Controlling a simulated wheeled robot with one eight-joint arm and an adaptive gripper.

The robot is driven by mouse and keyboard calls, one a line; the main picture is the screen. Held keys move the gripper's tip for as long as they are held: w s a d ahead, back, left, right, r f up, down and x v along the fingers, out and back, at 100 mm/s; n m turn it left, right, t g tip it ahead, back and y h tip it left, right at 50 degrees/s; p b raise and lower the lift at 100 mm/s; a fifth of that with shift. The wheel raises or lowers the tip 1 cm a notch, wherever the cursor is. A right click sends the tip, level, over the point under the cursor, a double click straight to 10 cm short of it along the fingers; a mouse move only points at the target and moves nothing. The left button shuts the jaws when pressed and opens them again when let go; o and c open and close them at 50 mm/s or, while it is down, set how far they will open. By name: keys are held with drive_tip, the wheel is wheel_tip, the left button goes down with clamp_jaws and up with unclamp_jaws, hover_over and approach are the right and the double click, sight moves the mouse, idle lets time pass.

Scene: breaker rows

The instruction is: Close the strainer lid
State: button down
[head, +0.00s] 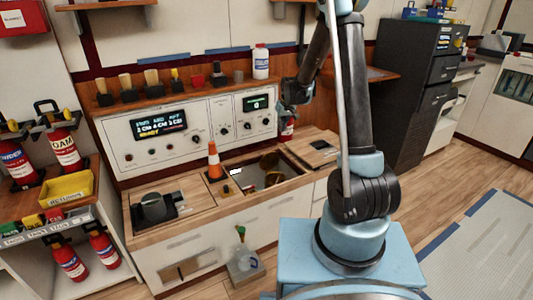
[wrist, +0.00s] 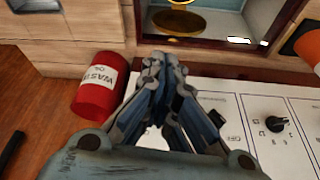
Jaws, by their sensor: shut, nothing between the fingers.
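The strainer appears as brass-coloured round parts in the dark-framed sink (head: 292,184). In the head view one brass disc (head: 269,161) stands tilted up at the back of the sink, which looks like the raised lid. In the wrist view a flat brass disc (wrist: 178,21) shows, with a second brass edge (wrist: 181,2) cut off at the top. I cannot tell for sure which is lid and which is base. My gripper (wrist: 165,62) is shut and empty, apart from the strainer. In the head view it (head: 292,98) hangs above the counter's back, before the panel.
A red waste can (wrist: 98,86) stands close beside my gripper. The white control panel (wrist: 265,125) with knobs is close on the other side. An orange cone (head: 214,160) stands at the sink's left edge. A black appliance (head: 157,206) sits on the left counter.

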hover_over(268, 160)
drive_tip(key=w, duration=0.3)
wheel_tip(268, 160, down, 11)
drive_tip(key=shift+n+y, duration=0.3)
drive_tip(key=shift+n, duration=0.1)
drive_tip(key=shift+d+x, duration=0.15)
drive_tip(key=shift+x, duration=2.4)
drive_tip(key=shift+d+x, duration=0.1)
drive_tip(key=shift+x, duration=2.5)
drive_tip(key=shift+s, duration=0.15)
